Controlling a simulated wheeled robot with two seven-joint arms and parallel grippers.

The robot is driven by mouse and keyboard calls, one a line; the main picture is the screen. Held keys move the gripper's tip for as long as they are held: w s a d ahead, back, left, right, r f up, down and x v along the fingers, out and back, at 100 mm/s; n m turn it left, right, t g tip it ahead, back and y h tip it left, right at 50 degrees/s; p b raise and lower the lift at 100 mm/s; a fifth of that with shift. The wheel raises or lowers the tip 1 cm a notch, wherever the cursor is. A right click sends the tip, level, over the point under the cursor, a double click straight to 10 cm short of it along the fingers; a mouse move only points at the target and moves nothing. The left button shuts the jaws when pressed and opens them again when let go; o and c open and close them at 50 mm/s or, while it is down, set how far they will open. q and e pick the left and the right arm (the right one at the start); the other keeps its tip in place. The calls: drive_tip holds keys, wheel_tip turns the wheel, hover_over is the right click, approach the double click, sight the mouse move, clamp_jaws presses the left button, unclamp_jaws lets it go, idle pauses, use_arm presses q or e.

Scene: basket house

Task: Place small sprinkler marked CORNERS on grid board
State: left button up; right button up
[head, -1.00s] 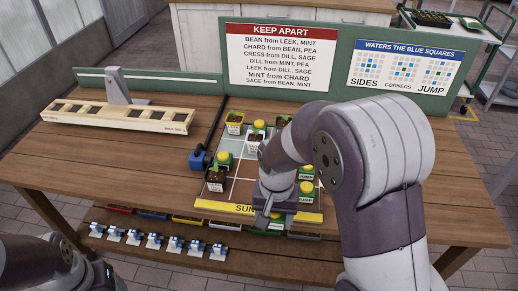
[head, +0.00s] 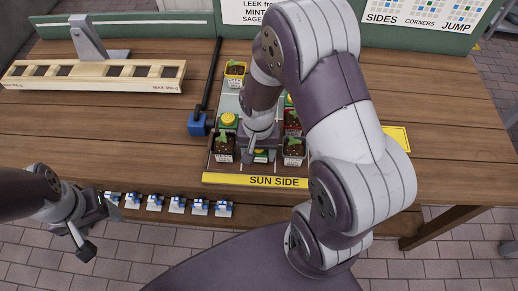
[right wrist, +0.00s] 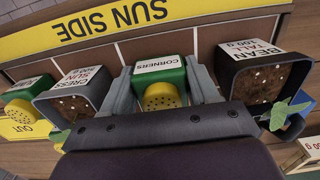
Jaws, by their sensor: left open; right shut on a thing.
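The small green sprinkler with a yellow cap and a white CORNERS label (right wrist: 160,82) stands between the two fingers of my right gripper (right wrist: 163,90). In the head view, only a bit of its green (head: 261,155) shows under my right gripper (head: 262,140). It is in the front row of the grid board, whose yellow SUN SIDE edge (head: 270,180) faces me. The BEAN pot (right wrist: 262,78) and the CRESS pot (right wrist: 75,95) flank it. I cannot tell whether its base touches the board. My left gripper (head: 84,238) is open and empty, left of the board.
A blue tool with a black handle (head: 200,124) lies left of the board. A wooden rack (head: 95,75) is at the back left. Several blue-and-white items (head: 177,204) line the lower shelf.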

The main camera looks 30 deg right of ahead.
drive_tip(key=shift+w+f, duration=0.1)
drive_tip(key=shift+f, duration=0.35)
drive_tip(key=shift+s+r, duration=0.1)
drive_tip(key=shift+s, duration=0.1)
drive_tip(key=shift+f, duration=0.2)
drive_tip(key=o, duration=1.1)
